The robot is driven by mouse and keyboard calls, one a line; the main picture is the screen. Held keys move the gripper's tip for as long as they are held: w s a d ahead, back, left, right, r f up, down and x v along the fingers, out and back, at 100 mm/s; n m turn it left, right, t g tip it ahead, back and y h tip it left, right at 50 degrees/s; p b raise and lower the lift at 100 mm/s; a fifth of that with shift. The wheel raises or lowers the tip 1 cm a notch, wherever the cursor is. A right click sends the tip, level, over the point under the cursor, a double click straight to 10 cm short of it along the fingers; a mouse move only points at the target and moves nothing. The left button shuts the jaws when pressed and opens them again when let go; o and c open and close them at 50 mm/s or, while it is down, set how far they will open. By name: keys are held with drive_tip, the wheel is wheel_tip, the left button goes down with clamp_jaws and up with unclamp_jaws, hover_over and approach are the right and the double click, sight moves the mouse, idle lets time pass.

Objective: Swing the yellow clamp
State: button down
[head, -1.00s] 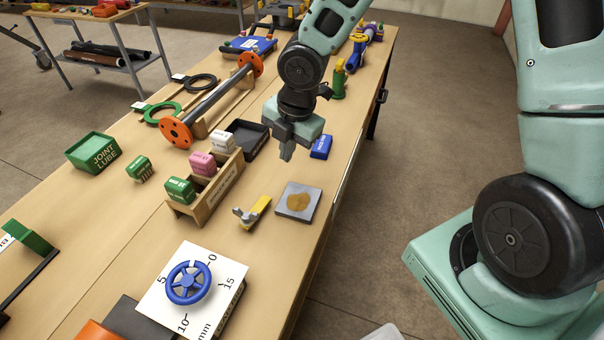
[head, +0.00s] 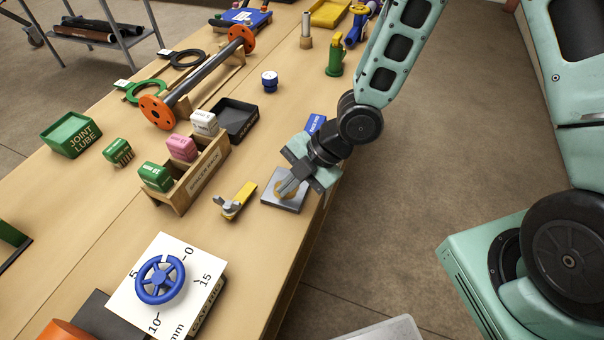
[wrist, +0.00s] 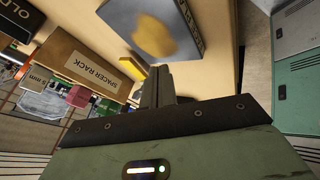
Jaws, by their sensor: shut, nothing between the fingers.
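The yellow clamp (head: 236,199) lies on the bench between the spacer rack and a grey plate, with a grey metal piece at its near end. In the wrist view part of the yellow clamp (wrist: 132,68) shows just left of my fingers. My gripper (head: 284,192) is shut and empty. In the head view its fingertips appear over the grey plate (head: 272,203) with a tan patch, to the right of the clamp and apart from it. The plate also shows in the wrist view (wrist: 187,45), above my fingers in the picture.
The spacer rack (head: 207,176) with green, pink and white blocks stands left of the clamp. A blue handwheel (head: 160,279) on a white dial card is nearer the front. A blue block (head: 314,123) sits behind my gripper. A black tray (head: 238,115) is farther back.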

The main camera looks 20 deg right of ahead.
sight(267, 189)
drive_tip(key=shift+x, duration=1.05)
drive_tip(key=shift+w+a+r+p, duration=0.3)
drive_tip(key=shift+w+a+p, duration=0.3)
drive_tip(key=shift+w+a, duration=0.3)
drive_tip(key=shift+w+a+f, duration=0.1)
drive_tip(key=shift+w+a, duration=0.35)
drive_tip(key=shift+w, duration=0.05)
drive_tip(key=shift+p, duration=0.3)
drive_tip(key=shift+w+p, duration=0.1)
drive_tip(key=shift+p, duration=0.2)
drive_tip(key=shift+w+n+g+p, duration=0.15)
drive_tip(key=shift+n+g+p, duration=0.15)
drive_tip(key=shift+p, duration=0.05)
